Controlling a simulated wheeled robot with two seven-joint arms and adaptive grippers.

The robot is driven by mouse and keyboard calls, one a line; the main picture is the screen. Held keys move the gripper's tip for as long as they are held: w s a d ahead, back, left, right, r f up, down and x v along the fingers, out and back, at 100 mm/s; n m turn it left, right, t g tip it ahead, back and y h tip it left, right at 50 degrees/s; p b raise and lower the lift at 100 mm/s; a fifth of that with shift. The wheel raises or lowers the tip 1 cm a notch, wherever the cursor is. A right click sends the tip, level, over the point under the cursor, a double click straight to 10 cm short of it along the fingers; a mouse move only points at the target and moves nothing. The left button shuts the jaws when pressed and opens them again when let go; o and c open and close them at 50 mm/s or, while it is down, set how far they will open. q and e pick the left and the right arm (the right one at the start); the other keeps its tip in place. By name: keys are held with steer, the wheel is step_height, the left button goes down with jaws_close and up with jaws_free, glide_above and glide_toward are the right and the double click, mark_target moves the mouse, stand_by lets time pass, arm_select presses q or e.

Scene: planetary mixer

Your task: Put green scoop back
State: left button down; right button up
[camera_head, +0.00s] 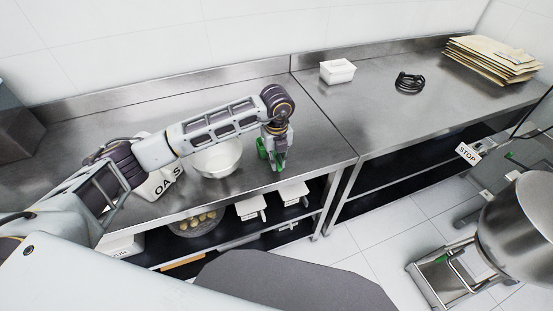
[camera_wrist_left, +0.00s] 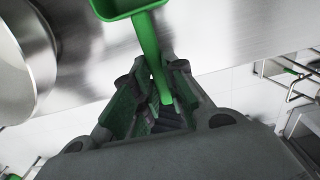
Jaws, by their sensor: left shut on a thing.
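My left gripper (camera_head: 278,166) is over the near right part of the left steel counter, fingers pointing down. In the left wrist view the gripper (camera_wrist_left: 160,105) is shut on the handle of the green scoop (camera_wrist_left: 150,45), with the scoop's head beyond the fingertips at the top edge. In the head view a bit of the green scoop (camera_head: 262,148) shows at the left side of the gripper; the rest is hidden by it. A white container marked OATS (camera_head: 163,184) stands left of a white bowl (camera_head: 218,172), partly behind my arm. My right gripper is not in view.
The bowl is close to the left of my gripper. A white box (camera_head: 338,71), a black coiled cable (camera_head: 410,82) and stacked brown sheets (camera_head: 494,58) lie on the right counter. White containers (camera_head: 251,207) sit on the shelf below. A mixer bowl (camera_head: 520,225) stands at right.

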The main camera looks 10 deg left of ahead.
arm_select(q)
steer(key=shift+f, duration=0.15)
steer(key=shift+f, duration=0.2)
steer(key=c, duration=1.5)
jaws_free()
steer(key=shift+o, duration=0.2)
steer(key=shift+r, duration=0.2)
